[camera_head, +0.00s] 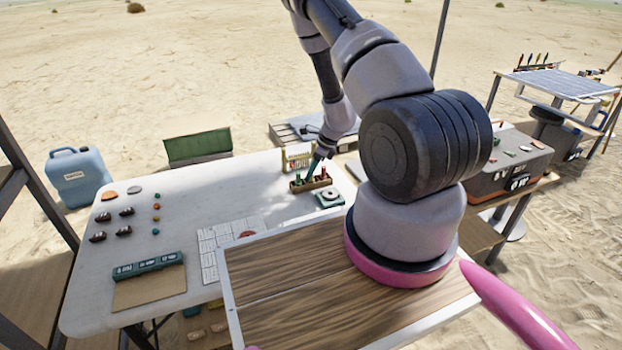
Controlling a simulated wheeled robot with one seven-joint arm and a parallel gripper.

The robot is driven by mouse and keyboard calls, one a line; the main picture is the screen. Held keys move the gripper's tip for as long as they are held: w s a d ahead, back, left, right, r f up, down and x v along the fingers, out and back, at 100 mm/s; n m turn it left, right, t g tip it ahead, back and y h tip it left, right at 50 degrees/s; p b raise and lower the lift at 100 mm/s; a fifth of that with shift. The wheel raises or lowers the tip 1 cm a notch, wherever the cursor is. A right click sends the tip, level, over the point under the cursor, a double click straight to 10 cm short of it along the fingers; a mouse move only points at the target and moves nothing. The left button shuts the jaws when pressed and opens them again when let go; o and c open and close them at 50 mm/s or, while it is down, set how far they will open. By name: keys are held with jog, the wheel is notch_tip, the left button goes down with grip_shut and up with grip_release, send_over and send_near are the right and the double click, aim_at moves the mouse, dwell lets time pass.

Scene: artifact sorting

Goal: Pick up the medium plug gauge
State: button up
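A small brown wooden holder (311,185) stands near the right side of the white table. It carries short upright pieces with red and green parts, which look like the plug gauges. They are too small to tell which is the medium one, and my arm partly hides them. My gripper (311,174) points down and to the left, with its narrow dark teal tip right at the holder, among the pieces. I cannot tell whether it touches a gauge or is closed on one.
A small rack (298,158) stands just behind the holder, and a pale green device (329,197) sits in front of it. A printed sheet (222,243), dark lumps and small coloured pieces lie farther left on the white table (185,215). The table's middle is clear.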

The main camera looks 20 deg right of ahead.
grip_shut()
